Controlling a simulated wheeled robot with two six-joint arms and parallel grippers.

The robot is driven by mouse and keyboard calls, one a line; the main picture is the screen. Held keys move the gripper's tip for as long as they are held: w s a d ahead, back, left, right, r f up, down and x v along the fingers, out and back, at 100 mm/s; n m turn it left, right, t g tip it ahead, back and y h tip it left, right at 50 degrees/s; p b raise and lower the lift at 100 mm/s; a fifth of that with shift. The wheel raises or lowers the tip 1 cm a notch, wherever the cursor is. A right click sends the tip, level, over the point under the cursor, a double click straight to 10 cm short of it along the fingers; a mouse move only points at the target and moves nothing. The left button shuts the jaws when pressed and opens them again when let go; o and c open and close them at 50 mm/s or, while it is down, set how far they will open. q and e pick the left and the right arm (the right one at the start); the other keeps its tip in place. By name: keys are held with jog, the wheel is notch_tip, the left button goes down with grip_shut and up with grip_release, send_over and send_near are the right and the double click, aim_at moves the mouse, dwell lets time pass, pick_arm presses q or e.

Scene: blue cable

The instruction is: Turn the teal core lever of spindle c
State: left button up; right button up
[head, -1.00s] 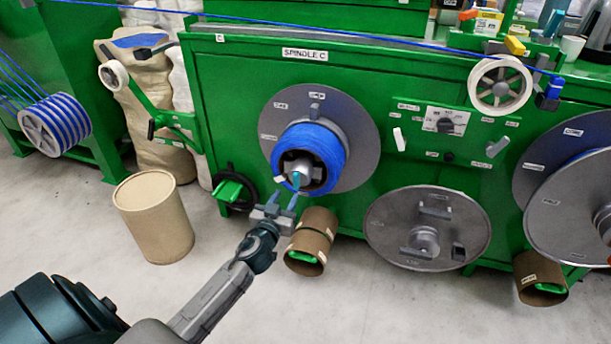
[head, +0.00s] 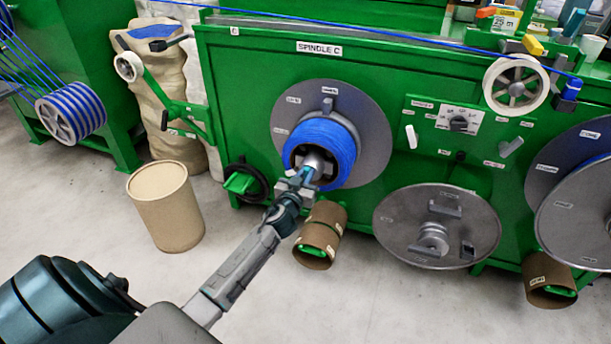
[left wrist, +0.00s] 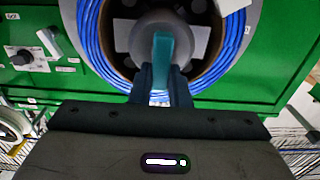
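The teal core lever (left wrist: 162,50) stands out from the grey hub at the centre of spindle C, seen close in the left wrist view. In the head view the spindle's grey disc (head: 366,112) carries a blue cable coil (head: 333,137), and the lever is mostly hidden by my gripper. My left gripper (left wrist: 163,78) has its two dark fingers close along both sides of the lever, and it looks shut on it. In the head view my left gripper (head: 305,180) reaches the hub from the lower left. My right gripper is not in view.
A tan drum (head: 166,207) is on the floor at left. A grey reel disc (head: 400,215) and a dial panel (head: 459,122) are to the right. The floor in front is clear.

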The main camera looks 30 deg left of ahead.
pick_arm(q)
grip_shut()
jog(key=shift+m, duration=0.3)
jog(key=shift+w+d+f+m, duration=0.1)
jog(key=shift+d+f+m, duration=0.25)
jog(key=shift+m, duration=2.55)
jog(key=shift+w+d+f+m, duration=0.1)
jog(key=shift+d+f+m, duration=0.2)
jog(key=shift+m, duration=2.6)
jog(key=shift+d+f+m, duration=0.3)
jog(key=shift+f+m, duration=0.05)
jog(key=shift+m, duration=2.55)
